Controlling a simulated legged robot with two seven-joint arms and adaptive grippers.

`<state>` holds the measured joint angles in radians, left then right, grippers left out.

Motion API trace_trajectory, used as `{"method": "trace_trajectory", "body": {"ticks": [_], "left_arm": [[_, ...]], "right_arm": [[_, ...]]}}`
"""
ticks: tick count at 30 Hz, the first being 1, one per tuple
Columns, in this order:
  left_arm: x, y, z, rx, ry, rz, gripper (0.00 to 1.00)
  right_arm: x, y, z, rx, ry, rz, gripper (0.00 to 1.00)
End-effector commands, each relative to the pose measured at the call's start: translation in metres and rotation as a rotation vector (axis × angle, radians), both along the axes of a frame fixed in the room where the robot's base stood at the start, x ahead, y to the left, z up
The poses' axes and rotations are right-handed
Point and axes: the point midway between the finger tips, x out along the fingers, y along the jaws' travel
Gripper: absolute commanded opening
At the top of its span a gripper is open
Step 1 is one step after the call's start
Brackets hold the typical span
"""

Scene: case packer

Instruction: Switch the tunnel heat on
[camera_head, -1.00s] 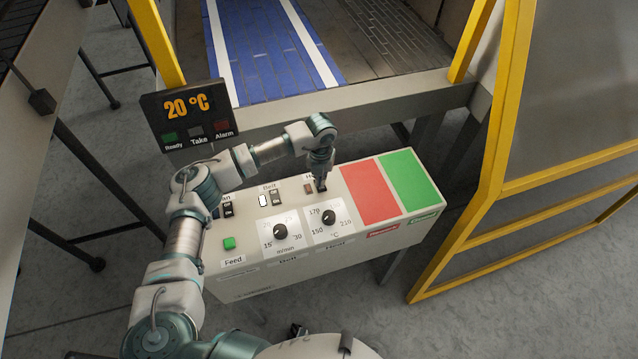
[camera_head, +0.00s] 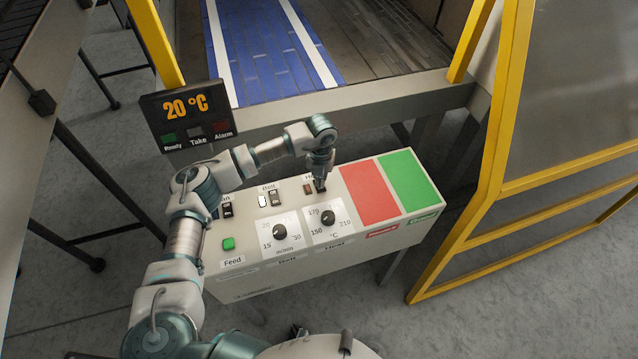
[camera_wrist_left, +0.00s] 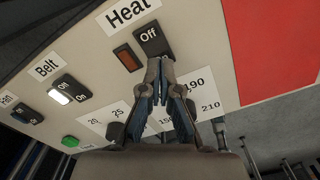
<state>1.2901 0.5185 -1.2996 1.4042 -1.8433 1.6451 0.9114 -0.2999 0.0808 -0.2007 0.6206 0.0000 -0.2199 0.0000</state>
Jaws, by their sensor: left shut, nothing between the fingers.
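The heat switch (camera_wrist_left: 152,40) is a black rocker under the "Heat" label in the left wrist view, with "Off" readable on its upper part. A dark, unlit amber lamp (camera_wrist_left: 127,57) sits beside it. My left gripper (camera_wrist_left: 158,66) is shut and empty, its fingertips at the lower end of the switch and hiding that part. In the head view my left gripper (camera_head: 320,185) points down at the heat switch on the control panel (camera_head: 300,258). The display (camera_head: 188,108) reads 20 °C. My right gripper is not in view.
The belt switch (camera_wrist_left: 68,88) with a lit white lamp is left of the heat switch. Two dials, a green feed button (camera_head: 228,243) and red (camera_head: 371,192) and green areas share the panel. A yellow guard frame (camera_head: 490,180) stands at the right.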

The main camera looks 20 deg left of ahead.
Motion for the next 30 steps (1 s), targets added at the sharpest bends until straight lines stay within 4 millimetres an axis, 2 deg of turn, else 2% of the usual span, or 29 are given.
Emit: {"method": "trace_trajectory", "body": {"ticks": [30], "left_arm": [[0.000,0.000,-0.014,0.000,0.000,0.000,0.00]], "right_arm": [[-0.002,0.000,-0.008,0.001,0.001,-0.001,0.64]]}}
